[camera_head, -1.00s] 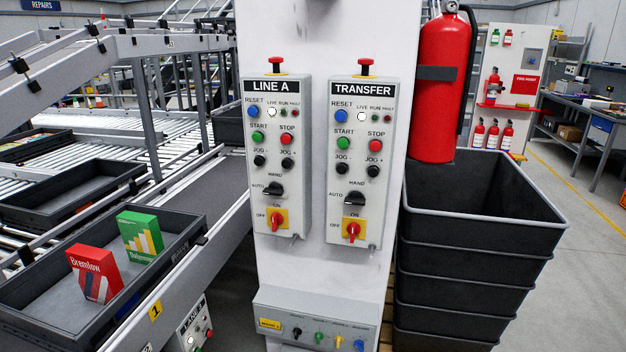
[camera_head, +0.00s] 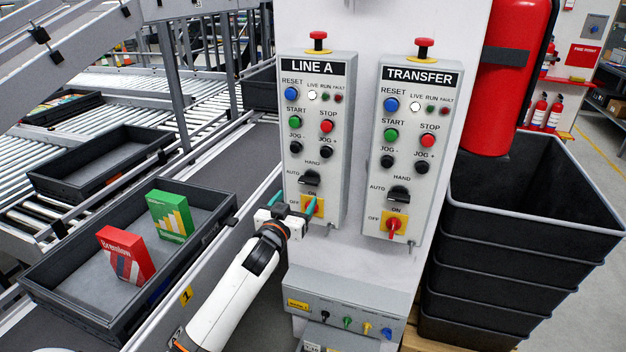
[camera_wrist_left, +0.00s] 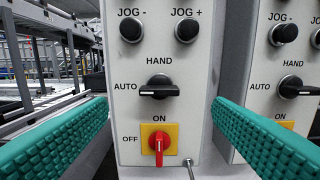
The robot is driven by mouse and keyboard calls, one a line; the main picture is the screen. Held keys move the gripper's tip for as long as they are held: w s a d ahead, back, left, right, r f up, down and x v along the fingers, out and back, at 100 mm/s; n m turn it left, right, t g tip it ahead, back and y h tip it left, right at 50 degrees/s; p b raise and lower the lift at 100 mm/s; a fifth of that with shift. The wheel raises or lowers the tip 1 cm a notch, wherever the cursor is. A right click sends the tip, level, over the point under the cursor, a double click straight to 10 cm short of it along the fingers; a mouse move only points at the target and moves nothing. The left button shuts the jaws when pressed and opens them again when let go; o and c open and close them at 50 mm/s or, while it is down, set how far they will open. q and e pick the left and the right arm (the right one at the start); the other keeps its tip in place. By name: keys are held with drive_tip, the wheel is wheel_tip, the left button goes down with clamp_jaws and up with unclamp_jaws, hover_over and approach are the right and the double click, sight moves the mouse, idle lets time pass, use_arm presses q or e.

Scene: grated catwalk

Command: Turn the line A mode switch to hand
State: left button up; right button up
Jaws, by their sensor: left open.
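The line A control box (camera_head: 318,130) is on the white column, left of the transfer box. Its black mode switch (camera_head: 310,178) sits between the AUTO and HAND labels; it also shows in the left wrist view (camera_wrist_left: 159,91), with its handle lying level, across toward AUTO. Below it is a red on/off switch (camera_wrist_left: 159,147) on a yellow plate. My left gripper (camera_head: 290,202) is open with green padded fingers, low in front of the line A box. In the left wrist view its fingers stand apart on either side of the switches, touching neither. My right gripper is out of view.
The transfer box (camera_head: 420,150) stands close to the right with a like switch (camera_head: 398,194). A lower panel (camera_head: 345,305) with small coloured knobs is beneath. A conveyor tray (camera_head: 60,270) with two boxes is at left, stacked black bins (camera_head: 530,215) at right.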

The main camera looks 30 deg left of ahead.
sight(308, 182)
use_arm(q)
drive_tip(key=p+x, duration=0.1)
drive_tip(key=x, duration=0.8)
drive_tip(key=shift+w+a+f, duration=0.1)
drive_tip(key=shift+w+a, duration=0.05)
drive_tip(key=shift+w, duration=0.05)
drive_tip(key=c, duration=1)
